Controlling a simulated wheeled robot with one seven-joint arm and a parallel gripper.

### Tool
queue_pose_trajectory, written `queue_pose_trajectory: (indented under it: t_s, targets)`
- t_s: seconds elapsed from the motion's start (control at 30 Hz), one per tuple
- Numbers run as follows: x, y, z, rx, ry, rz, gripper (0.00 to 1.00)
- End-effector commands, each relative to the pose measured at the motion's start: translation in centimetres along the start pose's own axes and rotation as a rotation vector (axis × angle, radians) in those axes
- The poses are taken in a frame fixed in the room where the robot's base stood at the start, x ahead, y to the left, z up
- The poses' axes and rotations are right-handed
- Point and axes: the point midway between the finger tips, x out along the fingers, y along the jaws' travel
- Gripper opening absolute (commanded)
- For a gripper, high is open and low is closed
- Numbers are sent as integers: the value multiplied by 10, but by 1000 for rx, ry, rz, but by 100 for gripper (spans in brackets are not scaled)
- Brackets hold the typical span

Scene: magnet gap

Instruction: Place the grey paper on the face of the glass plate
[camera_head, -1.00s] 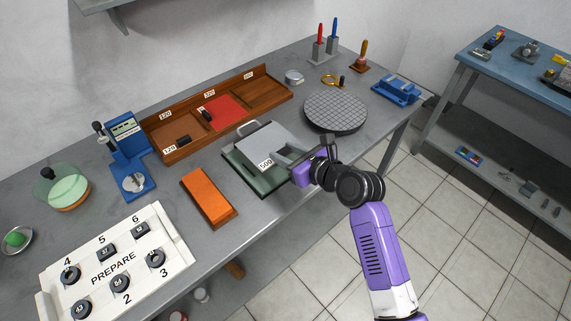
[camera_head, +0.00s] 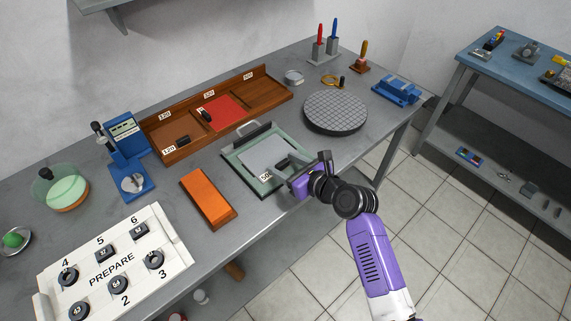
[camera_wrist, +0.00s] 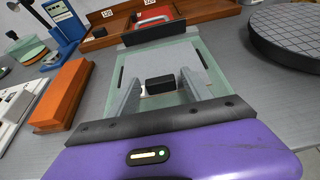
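The grey paper (camera_head: 258,152), with a white number label at its near edge, lies on the face of the green-tinted glass plate (camera_head: 238,164), looking flat and roughly square to it. It also shows in the wrist view (camera_wrist: 187,58), with a black block (camera_wrist: 160,85) on its near part. My gripper (camera_head: 284,164) is low over the near right part of the plate. In the wrist view its two fingers (camera_wrist: 160,88) stand apart on either side of the black block, with gaps showing. The paper's near edge is partly hidden by the gripper.
A black bar (camera_head: 253,133) with a handle runs along the plate's far edge. An orange block (camera_head: 208,198) lies to the left, a wooden tray (camera_head: 180,153) with numbered compartments behind, and a round gridded disc (camera_head: 336,112) to the right. Bare bench separates them.

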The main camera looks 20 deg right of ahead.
Motion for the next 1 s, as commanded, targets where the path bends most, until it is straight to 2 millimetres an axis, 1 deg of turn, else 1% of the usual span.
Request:
queue_pose_trajectory:
  t_s: [0.33, 0.43, 0.57, 0.8, 0.9, 1.0]
  targets:
    - [-1, 0, 2, 0, 0, 0, 61]
    - [-7, 0, 2, 1, 2, 0, 61]
    - [-28, 0, 2, 2, 1, -1, 61]
    - [-78, 0, 2, 1, 1, -2, 61]
    - [-96, 0, 2, 0, 0, -2, 61]
    - [-109, -1, 2, 1, 1, -2, 61]
